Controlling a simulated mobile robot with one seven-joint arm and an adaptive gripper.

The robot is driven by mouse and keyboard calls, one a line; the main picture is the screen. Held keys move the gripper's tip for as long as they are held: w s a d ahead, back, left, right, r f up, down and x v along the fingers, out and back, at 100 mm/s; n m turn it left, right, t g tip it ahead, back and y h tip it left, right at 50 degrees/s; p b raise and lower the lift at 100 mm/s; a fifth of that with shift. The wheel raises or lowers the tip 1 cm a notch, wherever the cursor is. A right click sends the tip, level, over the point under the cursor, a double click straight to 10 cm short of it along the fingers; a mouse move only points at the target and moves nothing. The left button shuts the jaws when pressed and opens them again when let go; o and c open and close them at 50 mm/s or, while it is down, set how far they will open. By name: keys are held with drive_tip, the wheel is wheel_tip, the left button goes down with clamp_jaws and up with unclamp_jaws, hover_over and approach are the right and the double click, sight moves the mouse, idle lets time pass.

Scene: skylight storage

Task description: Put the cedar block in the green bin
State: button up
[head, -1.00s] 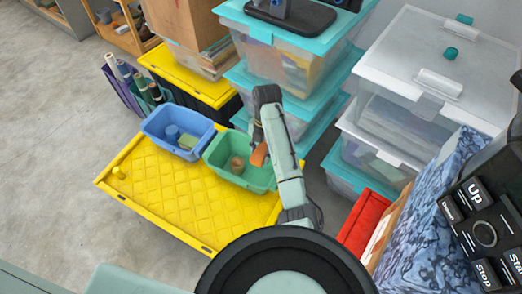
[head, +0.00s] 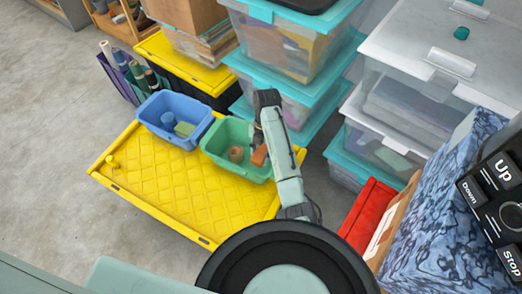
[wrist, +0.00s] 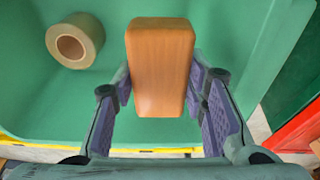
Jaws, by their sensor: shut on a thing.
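The cedar block (wrist: 160,65) is an orange-brown wooden block held between the two fingers of my gripper (wrist: 161,95) in the wrist view. In the head view the block (head: 260,155) shows at the right part of the green bin (head: 248,173). My gripper (head: 257,140) is shut on the block, over the bin's right side. In the wrist view the green bin (wrist: 240,40) lies below and around the block. Whether the block touches the bin's floor I cannot tell.
A tan tape roll (wrist: 75,40) lies in the green bin. A blue bin (head: 160,137) with a blue cylinder and a green block stands to its left. Both bins stand on a yellow lid (head: 170,190). Teal-lidded boxes (head: 285,45) are stacked behind; a red box (head: 366,212) is at right.

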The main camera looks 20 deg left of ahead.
drive_tip(key=shift+f+b, duration=1.95)
drive_tip(key=shift+f, duration=1.65)
drive_tip(key=shift+p, duration=0.45)
drive_tip(key=shift+f, duration=0.25)
drive_tip(key=o, duration=1.4)
drive_tip(key=o, duration=0.5)
drive_tip(key=shift+r, duration=0.2)
